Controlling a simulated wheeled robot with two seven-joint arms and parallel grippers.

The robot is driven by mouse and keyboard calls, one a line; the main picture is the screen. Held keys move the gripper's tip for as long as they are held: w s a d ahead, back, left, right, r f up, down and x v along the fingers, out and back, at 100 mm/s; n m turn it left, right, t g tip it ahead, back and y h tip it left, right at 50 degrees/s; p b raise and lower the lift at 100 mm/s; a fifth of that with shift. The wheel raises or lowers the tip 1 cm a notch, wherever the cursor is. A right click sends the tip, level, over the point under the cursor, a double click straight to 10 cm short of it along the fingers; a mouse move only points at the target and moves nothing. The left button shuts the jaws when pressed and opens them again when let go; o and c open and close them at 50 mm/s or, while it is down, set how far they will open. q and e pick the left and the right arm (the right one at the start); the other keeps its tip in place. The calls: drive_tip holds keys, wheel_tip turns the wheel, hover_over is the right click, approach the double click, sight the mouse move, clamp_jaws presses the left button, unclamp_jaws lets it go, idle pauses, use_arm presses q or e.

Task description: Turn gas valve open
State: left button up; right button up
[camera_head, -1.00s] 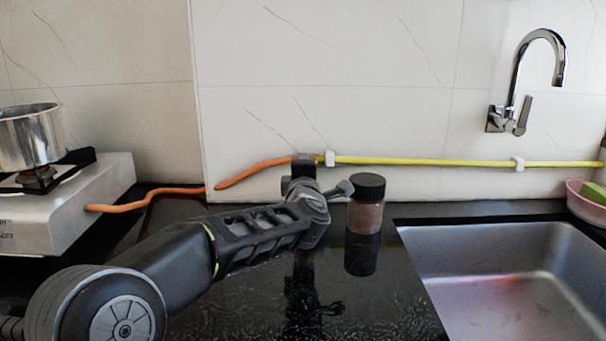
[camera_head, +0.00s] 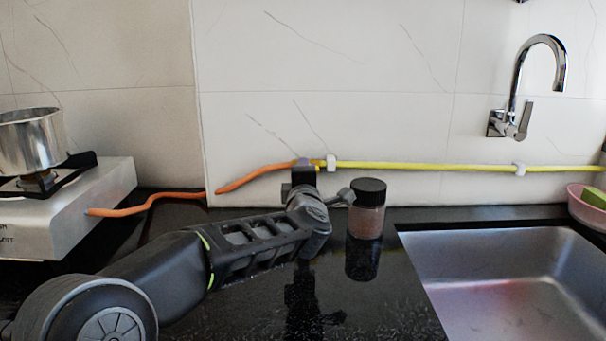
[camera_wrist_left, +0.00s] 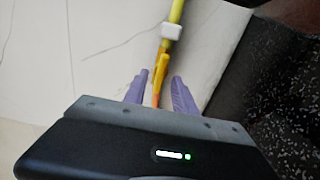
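The gas valve (camera_wrist_left: 160,68) is a small orange-yellow piece where the orange hose meets the yellow pipe (camera_head: 430,167) along the wall. In the left wrist view it lies between and just beyond the two purple fingertips of my left gripper (camera_wrist_left: 159,78). The fingers stand apart with a gap on each side, and I see no clear contact. In the head view, the left gripper (camera_head: 302,174) is up at the hose end near the wall, and my wrist hides most of it and the valve. My right gripper is not in view.
A dark-lidded jar (camera_head: 367,212) stands close to the right of my left wrist. A stove (camera_head: 95,215) with a metal pot (camera_head: 30,140) is at left, joined to the orange hose (camera_head: 150,200). The sink (camera_head: 500,265) and tap (camera_head: 515,90) are at right.

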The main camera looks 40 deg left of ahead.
use_arm(q)
drive_tip(key=v, duration=0.6)
drive_tip(key=shift+s+d+p, duration=0.15)
drive_tip(key=shift+s+p, duration=0.05)
drive_tip(key=shift+p, duration=0.1)
